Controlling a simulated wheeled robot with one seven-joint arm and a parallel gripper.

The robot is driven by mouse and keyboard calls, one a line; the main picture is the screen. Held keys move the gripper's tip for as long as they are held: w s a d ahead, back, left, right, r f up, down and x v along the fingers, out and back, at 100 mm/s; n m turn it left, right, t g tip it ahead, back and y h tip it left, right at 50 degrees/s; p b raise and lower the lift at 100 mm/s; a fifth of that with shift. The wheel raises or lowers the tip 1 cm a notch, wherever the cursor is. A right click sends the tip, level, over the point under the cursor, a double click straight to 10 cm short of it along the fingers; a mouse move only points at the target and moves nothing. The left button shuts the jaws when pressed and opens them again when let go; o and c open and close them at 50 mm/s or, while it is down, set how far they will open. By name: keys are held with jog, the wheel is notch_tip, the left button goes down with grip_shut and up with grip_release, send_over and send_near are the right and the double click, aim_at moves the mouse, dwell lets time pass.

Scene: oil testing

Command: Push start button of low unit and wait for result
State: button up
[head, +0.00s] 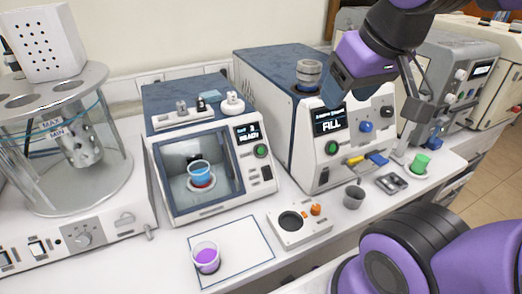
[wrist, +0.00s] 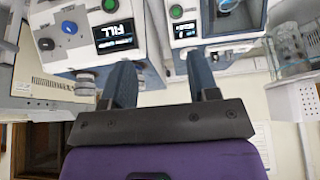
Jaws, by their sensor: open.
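The low unit (head: 205,212) is the smaller white box with a blue top, left of the tall unit in the head view. Its front has a green start button (head: 261,151) below a small lit display (head: 247,133), whose text I cannot read surely. A cup with a blue band and red contents (head: 201,175) stands in its windowed chamber. My gripper (head: 335,95) is open and empty, above and right of the low unit, near the tall unit's front. In the wrist view, the parted fingers (wrist: 158,75) lie below the upside-down low unit (wrist: 236,22) and its green button (wrist: 176,12).
The tall unit (head: 306,150), its display reading FILL, stands close on the right, with knobs and a yellow-blue lever. A cup of purple liquid (head: 206,258), a small white device (head: 299,226) and a grey cup (head: 353,197) are in front. A glass bath (head: 95,185) stands left.

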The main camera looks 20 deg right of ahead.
grip_shut()
dwell(1.7)
